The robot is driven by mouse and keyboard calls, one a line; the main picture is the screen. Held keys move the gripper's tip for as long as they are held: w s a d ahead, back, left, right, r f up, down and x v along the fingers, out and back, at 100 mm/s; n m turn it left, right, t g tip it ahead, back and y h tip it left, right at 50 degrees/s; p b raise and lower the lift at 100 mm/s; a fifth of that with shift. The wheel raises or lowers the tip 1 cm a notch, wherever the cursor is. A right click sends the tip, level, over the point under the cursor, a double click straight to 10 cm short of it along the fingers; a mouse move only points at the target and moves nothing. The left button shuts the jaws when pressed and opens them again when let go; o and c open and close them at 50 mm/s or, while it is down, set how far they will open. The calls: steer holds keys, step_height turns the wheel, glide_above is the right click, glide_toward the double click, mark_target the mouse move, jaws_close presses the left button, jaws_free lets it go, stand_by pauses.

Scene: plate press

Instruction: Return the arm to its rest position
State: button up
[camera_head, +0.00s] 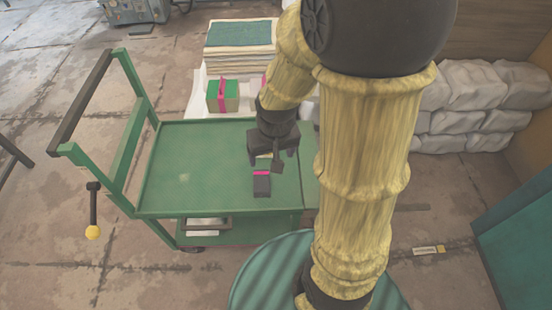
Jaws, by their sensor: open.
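My arm, with its yellow patterned sleeves, reaches over the green cart (185,165). My gripper (275,163) is dark, points down above the right part of the cart's top, and is open. A small dark block with a pink band (262,185) lies on the cart top just below and in front of the gripper. I cannot tell how high the gripper stands above the cart. My own arm hides part of the cart's right side.
A green box with a pink ribbon (222,96) and a stack of sheets with a teal top (240,34) stand behind the cart. White sacks (470,100) are piled at the right. A teal block (520,235) is at the right edge. The cart's left top is clear.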

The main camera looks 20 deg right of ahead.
steer(key=shift+n, duration=0.3)
steer(key=s+r, duration=0.1)
steer(key=s, duration=0.1)
steer(key=s+r, duration=0.1)
steer(key=shift+s+a+r, duration=0.1)
steer(key=shift+s, duration=0.25)
steer(key=shift+r, duration=0.1)
step_height(320, 180, up, 19)
steer(key=p, duration=1.9)
steer(key=shift+w, duration=0.1)
steer(key=shift+r, duration=0.1)
